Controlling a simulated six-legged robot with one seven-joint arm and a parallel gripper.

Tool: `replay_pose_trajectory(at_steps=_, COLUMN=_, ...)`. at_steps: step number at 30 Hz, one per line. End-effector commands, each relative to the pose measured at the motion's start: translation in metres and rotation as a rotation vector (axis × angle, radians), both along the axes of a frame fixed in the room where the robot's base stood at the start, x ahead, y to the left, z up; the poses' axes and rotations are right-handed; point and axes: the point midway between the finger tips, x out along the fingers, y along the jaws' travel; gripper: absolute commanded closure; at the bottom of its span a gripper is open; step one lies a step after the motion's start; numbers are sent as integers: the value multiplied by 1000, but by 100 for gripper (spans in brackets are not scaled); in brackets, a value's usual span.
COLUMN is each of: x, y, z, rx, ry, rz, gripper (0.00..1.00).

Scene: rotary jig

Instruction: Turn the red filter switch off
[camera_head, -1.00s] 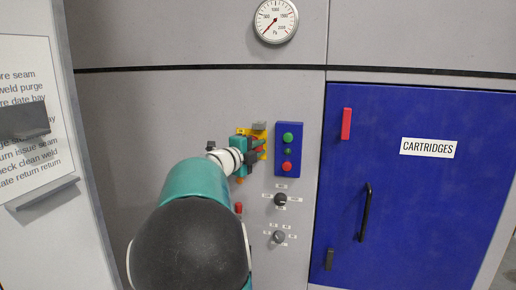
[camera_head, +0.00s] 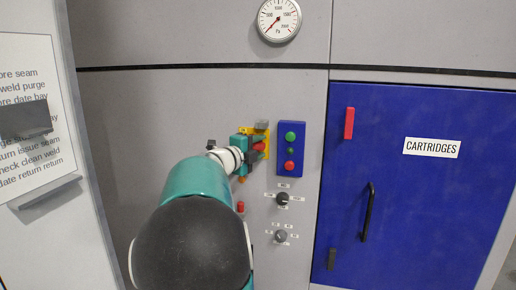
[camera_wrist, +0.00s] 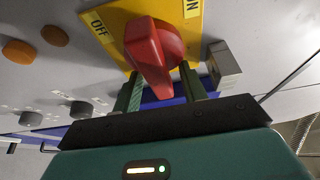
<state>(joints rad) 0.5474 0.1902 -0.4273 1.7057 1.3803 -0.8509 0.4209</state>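The red filter switch (camera_wrist: 152,55) is a chunky red knob with a bar handle on a yellow plate (camera_wrist: 115,14). The plate reads OFF at its left and ON at its upper right in the wrist view. In the head view the red switch (camera_head: 259,146) is partly hidden by my gripper (camera_head: 248,155). In the wrist view my gripper (camera_wrist: 162,92) is open, its two green fingers apart on either side of the handle's near end. I cannot tell whether either finger touches it.
A blue button box (camera_head: 291,149) with green and red buttons is just right of the switch. Dark rotary knobs (camera_head: 282,199) sit below it, with a small red part (camera_head: 240,207) to their left. A blue CARTRIDGES door (camera_head: 410,200) fills the right. A pressure gauge (camera_head: 279,20) is above.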

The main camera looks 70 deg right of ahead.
Motion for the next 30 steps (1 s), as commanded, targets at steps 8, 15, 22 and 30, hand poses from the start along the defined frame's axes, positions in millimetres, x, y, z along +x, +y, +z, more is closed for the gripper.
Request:
replay_pose_trajectory(at_steps=8, x=0, y=1, z=-1, rx=1, ry=1, rz=0, gripper=60)
replay_pose_trajectory(at_steps=15, x=6, y=25, z=0, rx=2, ry=-1, rz=3, gripper=60)
replay_pose_trajectory(at_steps=22, x=18, y=74, z=1, rx=0, ry=-2, rz=4, gripper=60)
replay_pose_trajectory(at_steps=30, x=30, y=122, z=1, rx=1, ry=0, rz=3, gripper=60)
